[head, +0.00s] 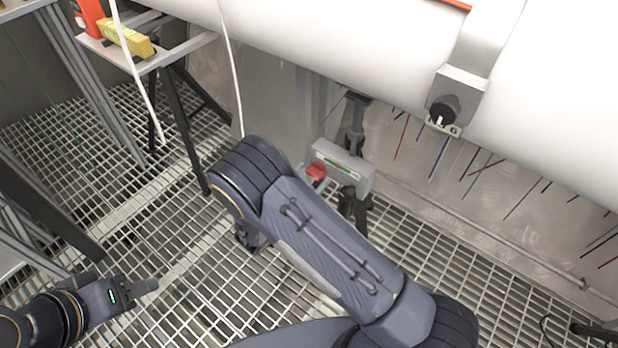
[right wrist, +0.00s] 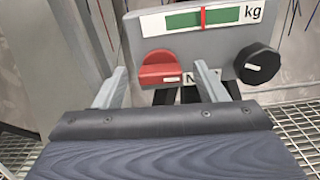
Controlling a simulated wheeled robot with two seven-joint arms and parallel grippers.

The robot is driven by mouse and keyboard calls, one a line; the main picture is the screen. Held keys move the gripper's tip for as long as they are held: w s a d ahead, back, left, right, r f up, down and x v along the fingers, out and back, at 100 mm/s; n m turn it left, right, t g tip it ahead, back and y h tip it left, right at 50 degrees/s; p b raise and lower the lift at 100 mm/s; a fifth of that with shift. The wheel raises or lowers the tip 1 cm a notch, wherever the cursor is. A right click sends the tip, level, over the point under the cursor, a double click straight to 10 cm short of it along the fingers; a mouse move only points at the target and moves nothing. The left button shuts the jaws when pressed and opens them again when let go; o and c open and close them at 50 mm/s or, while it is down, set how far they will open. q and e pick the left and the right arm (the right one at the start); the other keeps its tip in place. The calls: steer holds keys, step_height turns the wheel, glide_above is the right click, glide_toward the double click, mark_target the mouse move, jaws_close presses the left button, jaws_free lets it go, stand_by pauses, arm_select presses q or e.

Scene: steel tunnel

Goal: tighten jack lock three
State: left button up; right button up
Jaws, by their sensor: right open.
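A grey jack box (head: 343,166) on a dark stand has a gauge on its face and a red knob (head: 316,172) at its left end. In the right wrist view the box (right wrist: 220,44) shows a green gauge (right wrist: 185,20) marked kg with a red line, the red knob (right wrist: 160,68) and a black knob (right wrist: 257,64). My right gripper (right wrist: 161,72) is open, one finger on either side of the red knob in the picture; contact cannot be told. In the head view my right arm hides it. My left gripper (head: 146,286) is low at the left, away from the jack; its finger gap is unclear.
A large white pipe (head: 340,60) runs across the top, with a clamp and black knob (head: 444,110) on it. A shelf (head: 165,57) at upper left holds a yellow item (head: 125,36) and a red item (head: 88,15). White cables hang nearby. The floor is metal grating (head: 190,290).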

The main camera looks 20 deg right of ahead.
steer(key=c, duration=1)
